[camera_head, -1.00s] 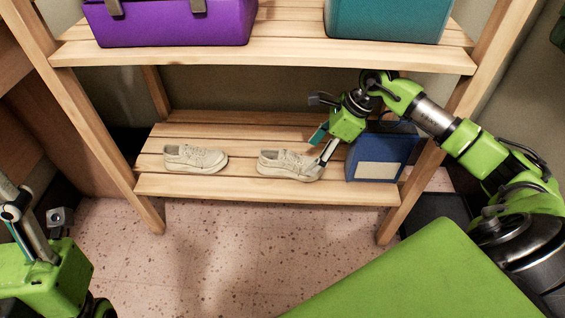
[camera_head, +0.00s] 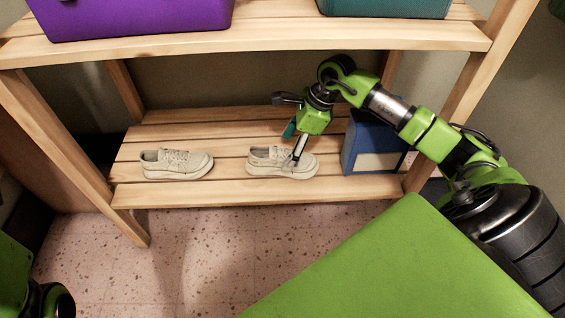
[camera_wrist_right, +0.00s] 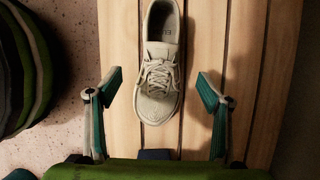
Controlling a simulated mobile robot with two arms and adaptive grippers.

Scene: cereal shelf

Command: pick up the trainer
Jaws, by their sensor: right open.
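Two pale cream lace-up trainers stand side by side on the lower slatted shelf in the head view: the left trainer (camera_head: 176,163) and the right trainer (camera_head: 270,158). My right gripper (camera_head: 294,146) is over the toe end of the right trainer, with one finger in front of part of it. In the right wrist view a trainer (camera_wrist_right: 160,85) lies lengthwise between the two spread fingers of my right gripper (camera_wrist_right: 161,88), toe towards me, with a gap on both sides. My left gripper is out of view; only part of my left arm shows at the lower left.
A blue box (camera_head: 375,145) with a pale panel stands right of the right trainer, close to my right arm. The wooden upper shelf (camera_head: 300,39) holds a purple case (camera_head: 130,15) and a teal case (camera_head: 385,6). The shelf's front edge (camera_head: 240,193) is clear.

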